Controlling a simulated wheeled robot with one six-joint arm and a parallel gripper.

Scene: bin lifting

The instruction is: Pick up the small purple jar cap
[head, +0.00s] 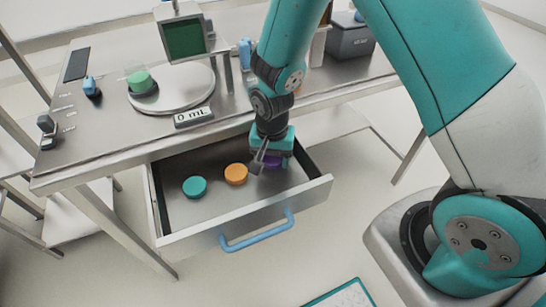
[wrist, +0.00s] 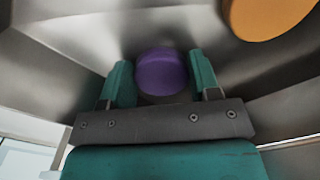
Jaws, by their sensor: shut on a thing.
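The purple jar cap (wrist: 162,72) sits between the two teal fingers of my gripper (wrist: 162,80) in the wrist view. My gripper is shut on it. In the head view my gripper (head: 265,160) reaches down into the right part of the open drawer (head: 270,222), and the purple cap (head: 273,163) shows partly behind it. I cannot tell whether the cap touches the drawer floor.
An orange cap (head: 236,174) lies just left of my gripper, and a teal cap (head: 195,187) lies further left in the drawer. The drawer's walls and blue handle (head: 256,232) surround the front. The table (head: 110,135) overhangs behind, with a round plate and a display.

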